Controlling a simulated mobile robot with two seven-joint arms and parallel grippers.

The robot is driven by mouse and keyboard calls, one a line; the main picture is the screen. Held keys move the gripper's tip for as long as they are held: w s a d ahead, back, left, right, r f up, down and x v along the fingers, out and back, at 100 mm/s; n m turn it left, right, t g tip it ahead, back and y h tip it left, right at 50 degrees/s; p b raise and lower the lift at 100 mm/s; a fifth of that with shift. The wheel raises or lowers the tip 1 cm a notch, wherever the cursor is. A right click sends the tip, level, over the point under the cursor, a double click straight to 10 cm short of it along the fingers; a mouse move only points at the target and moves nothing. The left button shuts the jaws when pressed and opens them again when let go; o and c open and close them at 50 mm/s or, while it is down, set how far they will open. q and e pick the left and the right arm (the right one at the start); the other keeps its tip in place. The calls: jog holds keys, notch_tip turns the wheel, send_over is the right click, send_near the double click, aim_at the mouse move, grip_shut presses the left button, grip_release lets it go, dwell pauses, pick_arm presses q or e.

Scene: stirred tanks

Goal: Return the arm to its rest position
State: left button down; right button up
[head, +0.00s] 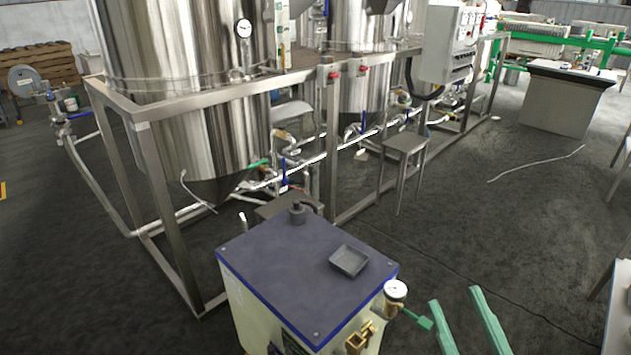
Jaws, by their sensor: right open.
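My right gripper (455,297) shows as two green fingers at the bottom edge, right of the middle. The fingers are spread apart with only dark floor seen between them. It is just to the right of a blue-topped cabinet (285,265), near a round gauge (396,290) and a small green handle (425,322) on the cabinet's side. I cannot tell whether the left finger touches the green handle. My left gripper is not in view.
A small grey tray (349,260) lies on the cabinet top. Behind stand steel tanks (185,80) in a metal frame (165,215), with pipes and valves. A metal stool (405,148) is beside the frame. Open dark floor (480,230) lies to the right.

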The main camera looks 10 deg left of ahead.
notch_tip(320, 180, down, 25)
jog(key=m+g+h, duration=0.5)
jog(key=g+h, duration=0.1)
jog(key=g, duration=0.2)
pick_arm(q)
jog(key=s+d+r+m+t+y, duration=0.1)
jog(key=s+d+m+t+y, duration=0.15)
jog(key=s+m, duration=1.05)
pick_arm(e)
jog(key=s+f+g, duration=0.5)
jog(key=s+f, duration=0.1)
jog(key=f, duration=0.5)
pick_arm(q)
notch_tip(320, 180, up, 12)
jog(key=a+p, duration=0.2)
jog(key=p, duration=1.4)
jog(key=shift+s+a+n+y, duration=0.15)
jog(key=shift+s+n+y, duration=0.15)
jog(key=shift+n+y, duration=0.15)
pick_arm(e)
jog(key=d+r+m+h, duration=0.1)
jog(key=d+r, duration=0.2)
jog(key=r, duration=0.9)
jog(key=shift+s+d+r+t, duration=0.15)
jog(key=shift+s+r+t, duration=0.2)
jog(key=shift+s+t, duration=0.05)
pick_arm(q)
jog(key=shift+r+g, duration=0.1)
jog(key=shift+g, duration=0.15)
